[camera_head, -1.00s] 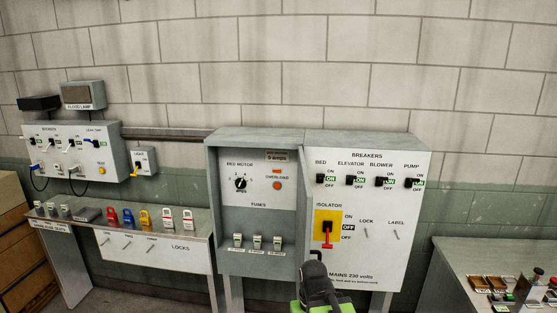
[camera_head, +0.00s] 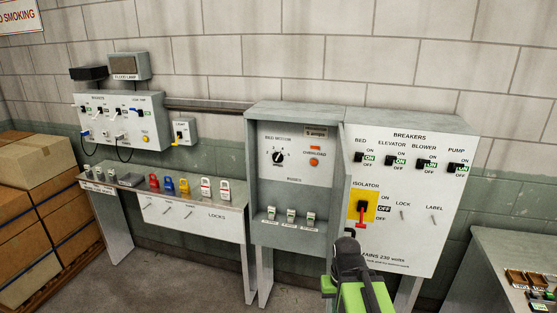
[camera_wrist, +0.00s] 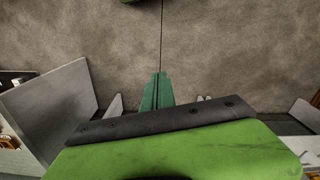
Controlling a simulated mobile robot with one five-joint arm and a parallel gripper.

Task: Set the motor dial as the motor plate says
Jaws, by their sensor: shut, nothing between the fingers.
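The motor dial (camera_head: 278,157) is a black knob on a white panel marked BED MOTOR inside the open grey cabinet. Small numbers ring it, too small to read surely; its white pointer mark looks roughly upward. The motor plate (camera_head: 316,132) is a small grey label at the panel's upper right; it ends in "amps", and its figure is blurred. My gripper shows in the wrist view (camera_wrist: 157,90) as dark green fingers, shut and empty, above the grey floor. In the head view my green and black arm is low, in front of the cabinet and right of the dial.
An orange overload button (camera_head: 315,162) sits right of the dial, with several fuses (camera_head: 290,215) below. The isolator (camera_head: 363,205) has a red handle pointing down. The breaker panel (camera_head: 410,230) adjoins on the right. The lock shelf (camera_head: 190,220) stands left; boxes (camera_head: 25,160) are far left.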

